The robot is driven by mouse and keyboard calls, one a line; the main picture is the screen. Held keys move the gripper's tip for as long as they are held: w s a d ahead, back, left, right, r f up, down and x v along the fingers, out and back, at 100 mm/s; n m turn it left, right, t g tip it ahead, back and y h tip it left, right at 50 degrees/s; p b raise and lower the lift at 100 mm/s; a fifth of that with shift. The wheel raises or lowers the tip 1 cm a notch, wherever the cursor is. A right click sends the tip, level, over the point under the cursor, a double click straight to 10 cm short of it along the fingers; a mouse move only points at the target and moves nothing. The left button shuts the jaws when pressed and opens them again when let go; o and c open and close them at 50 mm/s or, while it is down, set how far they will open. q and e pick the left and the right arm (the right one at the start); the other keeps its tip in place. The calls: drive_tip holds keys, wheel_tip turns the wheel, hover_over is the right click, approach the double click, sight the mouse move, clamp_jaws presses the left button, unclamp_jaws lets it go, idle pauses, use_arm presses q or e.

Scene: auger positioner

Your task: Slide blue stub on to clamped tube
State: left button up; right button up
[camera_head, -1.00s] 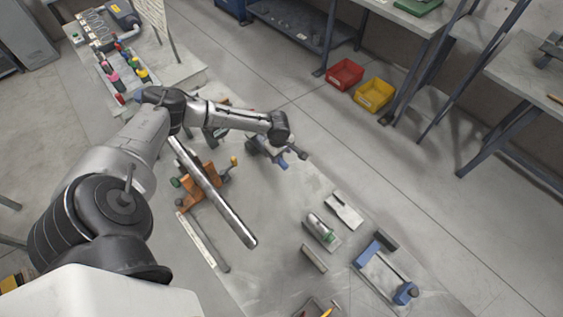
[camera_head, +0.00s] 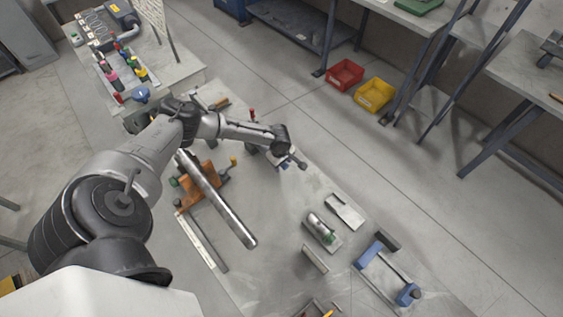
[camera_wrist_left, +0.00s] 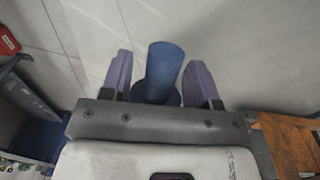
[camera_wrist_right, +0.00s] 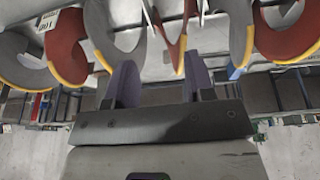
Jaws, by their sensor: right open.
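The blue stub (camera_wrist_left: 163,65) shows in the left wrist view as a round cylinder with a wider rim, between the purple fingers of my left gripper (camera_wrist_left: 160,75). The rim spans nearly the whole gap, and floor lies behind it. In the head view my left gripper (camera_head: 290,161) is at the table's far edge, beyond the tube. The long grey tube (camera_head: 218,203) lies slanted in the orange clamp (camera_head: 205,172), its near end free and its far end hidden by my left arm. My right gripper (camera_wrist_right: 160,85) is open and shows only in its wrist view.
On the table (camera_head: 270,280) are a silver-green part (camera_head: 319,228), a grey plate (camera_head: 344,211), a blue-ended fixture (camera_head: 385,275) and a long flat bar (camera_head: 203,240). Red (camera_head: 345,74) and yellow (camera_head: 374,94) bins stand on the floor. Grey and red spirals (camera_wrist_right: 110,30) lie ahead of my right gripper.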

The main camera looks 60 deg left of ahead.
use_arm(q)
clamp_jaws()
idle(0.3)
drive_tip(key=shift+r+p, duration=0.2)
drive_tip(key=shift+p, duration=0.1)
idle(0.5)
drive_tip(key=shift+r+p, duration=0.1)
drive_tip(key=shift+p, duration=0.2)
drive_tip(key=shift+r+p, duration=0.1)
drive_tip(key=shift+p, duration=0.25)
idle(0.7)
idle(0.6)
